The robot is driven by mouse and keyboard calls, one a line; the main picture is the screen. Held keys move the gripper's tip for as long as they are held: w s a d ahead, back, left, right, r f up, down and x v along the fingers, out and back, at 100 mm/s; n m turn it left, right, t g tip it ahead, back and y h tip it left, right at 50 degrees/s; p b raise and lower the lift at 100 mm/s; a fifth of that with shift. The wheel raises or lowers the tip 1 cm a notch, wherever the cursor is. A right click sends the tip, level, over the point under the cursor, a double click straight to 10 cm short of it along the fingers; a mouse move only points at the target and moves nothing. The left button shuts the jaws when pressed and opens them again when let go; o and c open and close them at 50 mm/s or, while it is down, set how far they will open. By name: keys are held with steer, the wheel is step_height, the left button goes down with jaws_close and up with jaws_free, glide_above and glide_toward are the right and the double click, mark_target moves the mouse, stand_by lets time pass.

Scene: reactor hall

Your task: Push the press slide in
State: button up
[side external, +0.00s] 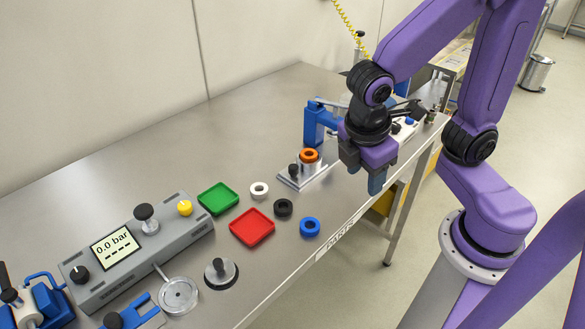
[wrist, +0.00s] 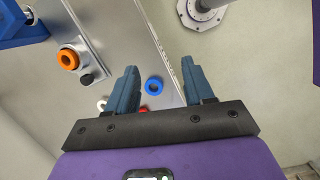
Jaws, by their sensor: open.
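The press slide (side external: 291,184) is a metal plate sticking out in front of the blue press (side external: 314,122), with a black knob (side external: 293,170) near its outer end. An orange ring (side external: 309,155) sits on a metal holder on it. My gripper (side external: 367,180) is open and empty, pointing down to the right of the slide, near the table's front edge, and touches neither. In the wrist view the orange ring (wrist: 68,60) and the knob (wrist: 87,78) lie left of the fingers (wrist: 158,66). The press is partly hidden behind my wrist in the side view.
White (side external: 259,190), black (side external: 283,208) and blue (side external: 310,227) rings, a green tray (side external: 218,198) and a red tray (side external: 252,227) lie left of the slide. A grey pressure console (side external: 137,250) stands further left.

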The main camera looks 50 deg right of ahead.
steer(key=w+a+f+n+t+h, duration=0.1)
steer(key=w+a+f+n+h, duration=0.15)
steer(key=w+a+h, duration=0.4)
steer(key=n+t+h, duration=0.2)
steer(key=n+h, duration=0.2)
glide_toward(292, 168)
steer(key=x, duration=0.9)
